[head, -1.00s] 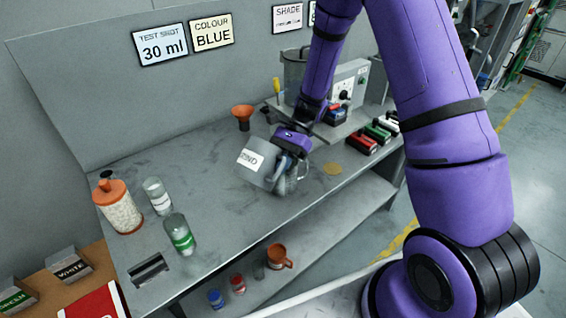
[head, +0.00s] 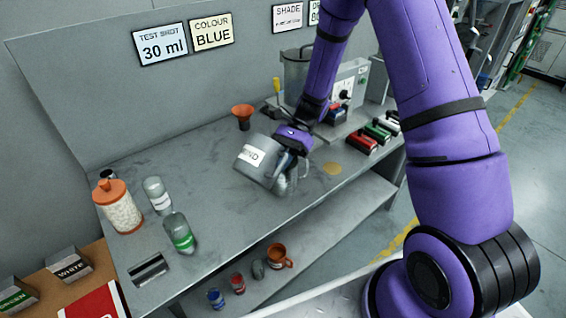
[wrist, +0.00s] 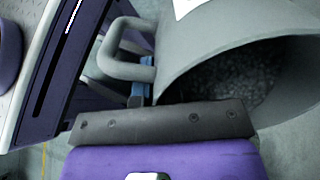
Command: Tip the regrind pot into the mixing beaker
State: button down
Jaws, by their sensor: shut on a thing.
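The grey regrind pot (head: 266,173), with a white label partly readable, is held tilted above the bench in the head view. In the wrist view the pot (wrist: 190,50) shows its open mouth, with dark granules inside. My gripper (head: 288,161) is shut on the pot's grey handle (wrist: 120,62). A clear vessel with a handle (head: 291,183), which looks like the mixing beaker, stands just behind and below the pot and gripper. It is mostly hidden, so its contents cannot be told.
An orange-lidded jar (head: 120,211) and two clear bottles, one green-labelled (head: 180,236), stand at the left. Coloured blocks (head: 362,145) lie to the right. Cups sit on the lower shelf.

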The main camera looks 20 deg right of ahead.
aim_at(269, 187)
jog(key=shift+w+d+r+g+y+p, duration=0.2)
jog(key=shift+d+r+g+y+p, duration=0.15)
jog(key=shift+r+g+y, duration=0.45)
dwell(2.3)
jog(key=shift+f, duration=0.2)
